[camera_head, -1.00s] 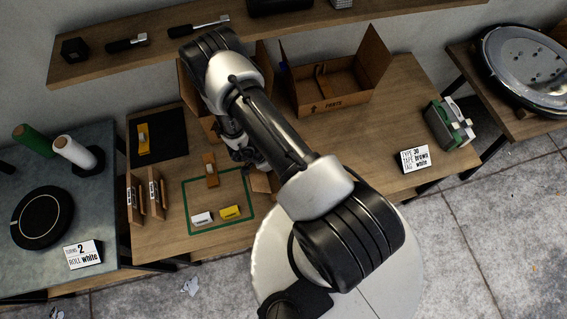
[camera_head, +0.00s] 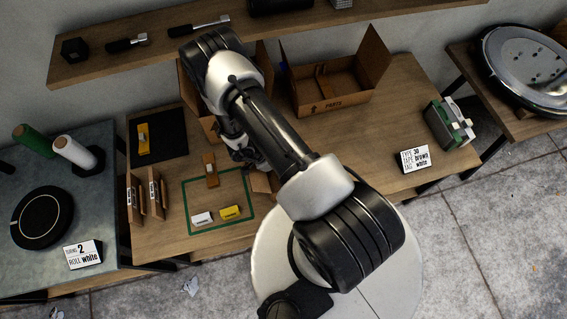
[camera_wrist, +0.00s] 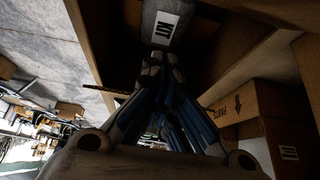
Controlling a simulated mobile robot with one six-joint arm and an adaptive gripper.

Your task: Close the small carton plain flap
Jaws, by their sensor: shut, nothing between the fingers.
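A brown carton (camera_head: 188,97) stands on the wooden table, largely hidden behind my arm. Its upright panels show on both sides of the arm. A brown cardboard piece like a flap (camera_head: 262,184) sticks out low beside my gripper (camera_head: 246,158); I cannot tell which flap it is. In the wrist view my gripper (camera_wrist: 158,68) is shut and empty, its fingers together among dark cardboard walls (camera_wrist: 95,28). A pale block with a KIT label (camera_wrist: 166,28) is just beyond the fingertips. Whether the fingers touch any cardboard cannot be told.
An open PARTS box (camera_head: 335,102) stands right of my arm; it also shows in the wrist view (camera_wrist: 262,105). A shelf (camera_head: 260,30) runs along the back. Yellow (camera_head: 229,212) and white (camera_head: 202,218) blocks lie inside a green outline.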

